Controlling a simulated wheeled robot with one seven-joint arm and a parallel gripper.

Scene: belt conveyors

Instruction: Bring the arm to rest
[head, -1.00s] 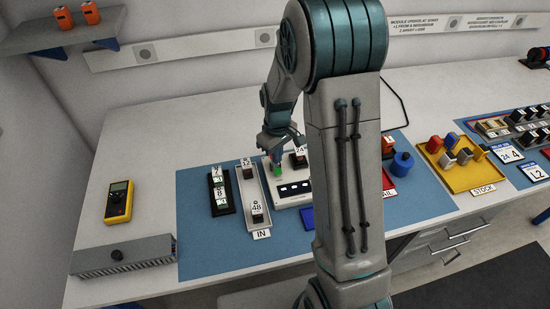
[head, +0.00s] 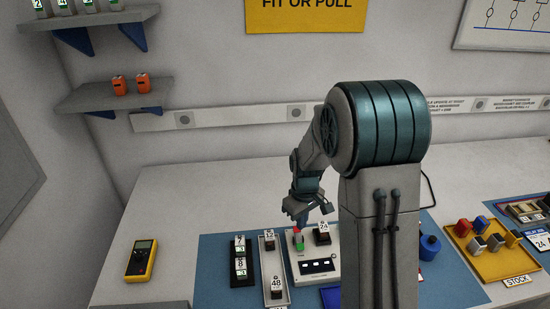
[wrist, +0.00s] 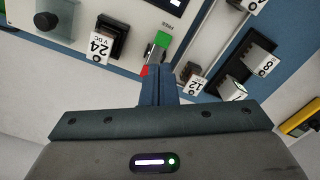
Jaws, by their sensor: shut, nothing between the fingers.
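My gripper (head: 301,221) is at the end of my bent arm, pointing down above the white test unit (head: 325,267). Its fingers are together and empty in the wrist view (wrist: 158,88). Just past the fingertips is a small red and green piece (wrist: 162,42) on the unit, beside the word FREE; it also shows below my gripper in the head view (head: 298,240). I cannot tell whether the fingertips touch it. A dark module labelled 24 (head: 322,236) stands on the same unit, to the right of that piece.
A tray (head: 268,262) with modules 12 and 48 and a black holder (head: 236,278) lie left of the unit. A yellow meter (head: 141,262) is at far left. A blue knob-shaped part (head: 430,246) and yellow stock tray (head: 492,266) are right. Shelves (head: 115,95) hang back left.

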